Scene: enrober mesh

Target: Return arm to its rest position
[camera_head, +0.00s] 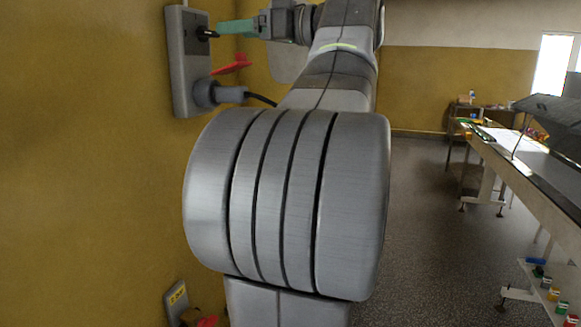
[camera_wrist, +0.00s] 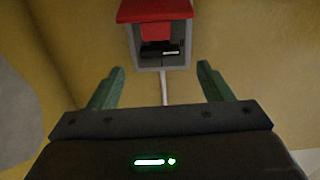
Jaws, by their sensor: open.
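My gripper (camera_head: 222,28) is at the upper left of the head view, close to a grey wall box (camera_head: 180,60). Its green fingers point at a black knob-like part (camera_head: 206,33) on the box; whether they touch it is unclear there. In the wrist view my gripper (camera_wrist: 160,67) has its two green fingers spread apart with nothing between them. Ahead of them is a grey-framed housing (camera_wrist: 133,48) with a red cover (camera_wrist: 155,10) and a dark recess.
A red lever (camera_head: 232,65) and a grey plug (camera_head: 215,93) with a black cable stick out by the box. A yellow wall (camera_head: 110,180) runs close along the left. A long table (camera_head: 540,190) stands at the right. Grey floor (camera_head: 430,240) between is clear.

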